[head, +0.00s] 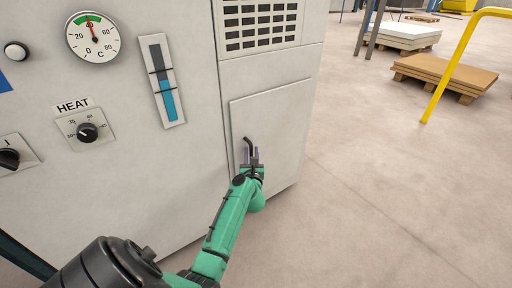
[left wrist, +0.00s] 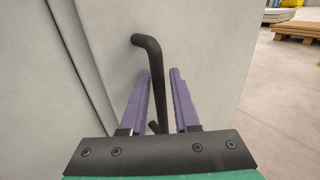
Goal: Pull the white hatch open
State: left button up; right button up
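The white hatch (head: 284,122) is a flat panel on the side of the machine, below a vent grille, and looks flush with its frame. It also fills the middle of the left wrist view (left wrist: 215,50). A black bar handle (head: 248,143) stands on the hatch near its left edge; it also shows in the left wrist view (left wrist: 151,62). My left gripper (head: 251,157) is at the handle. Its two purple fingers (left wrist: 162,85) are apart, with the handle between them and a gap visible on the right side. My right gripper is not in view.
The machine front (head: 130,170) carries a round gauge (head: 92,37), a blue level indicator (head: 162,80) and a HEAT knob (head: 87,132). A yellow rail (head: 456,62) and loaded pallets (head: 446,75) stand at the upper right. The floor right of the hatch is clear.

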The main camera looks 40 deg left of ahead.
pick_arm(q)
jog(key=shift+s+r, duration=0.1)
grip_shut()
dwell(1.3)
